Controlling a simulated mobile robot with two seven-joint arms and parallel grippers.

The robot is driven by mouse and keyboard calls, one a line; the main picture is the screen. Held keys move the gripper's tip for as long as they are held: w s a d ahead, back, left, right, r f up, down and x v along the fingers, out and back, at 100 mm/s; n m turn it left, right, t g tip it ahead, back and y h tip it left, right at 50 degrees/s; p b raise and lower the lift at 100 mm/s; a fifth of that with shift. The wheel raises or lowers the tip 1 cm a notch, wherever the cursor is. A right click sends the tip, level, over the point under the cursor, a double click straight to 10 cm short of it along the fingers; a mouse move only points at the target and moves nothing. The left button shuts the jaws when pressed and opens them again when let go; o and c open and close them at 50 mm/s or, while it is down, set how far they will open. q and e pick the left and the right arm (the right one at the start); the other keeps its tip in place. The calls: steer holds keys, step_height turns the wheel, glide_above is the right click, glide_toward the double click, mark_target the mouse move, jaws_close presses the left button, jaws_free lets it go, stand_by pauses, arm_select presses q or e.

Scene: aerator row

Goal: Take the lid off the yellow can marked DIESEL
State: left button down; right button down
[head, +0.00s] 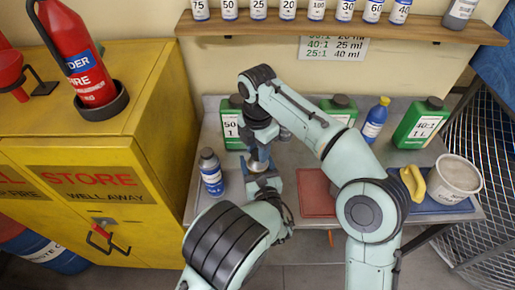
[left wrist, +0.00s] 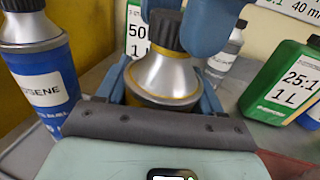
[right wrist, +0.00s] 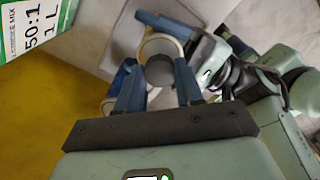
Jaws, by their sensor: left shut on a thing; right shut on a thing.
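The can (left wrist: 162,78) between my left fingers has a silver sloping shoulder, a yellow band and a black lid (left wrist: 168,30); its label is hidden, so DIESEL cannot be read. My left gripper (head: 262,178) is shut around its body, low over the bench. My right gripper (head: 258,148) comes down from above and is shut on the lid. In the right wrist view the lid's round grey top (right wrist: 160,70) sits between the right fingers. In the head view the can's silver shoulder (head: 258,163) shows between the two grippers. It looks upright.
A can with a blue label ending OSENE (left wrist: 42,82) stands close left; it also shows in the head view (head: 211,172). Green bottles (head: 416,124) and a blue bottle (head: 375,120) line the bench's back. A red mat (head: 316,190) and white bucket (head: 454,178) are right.

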mark_target(257, 153)
steer(key=shift+r, duration=0.2)
stand_by(0.3)
steer(key=shift+r, duration=0.95)
steer(key=shift+r, duration=2)
arm_select(q)
steer(key=shift+c, duration=0.4)
jaws_free()
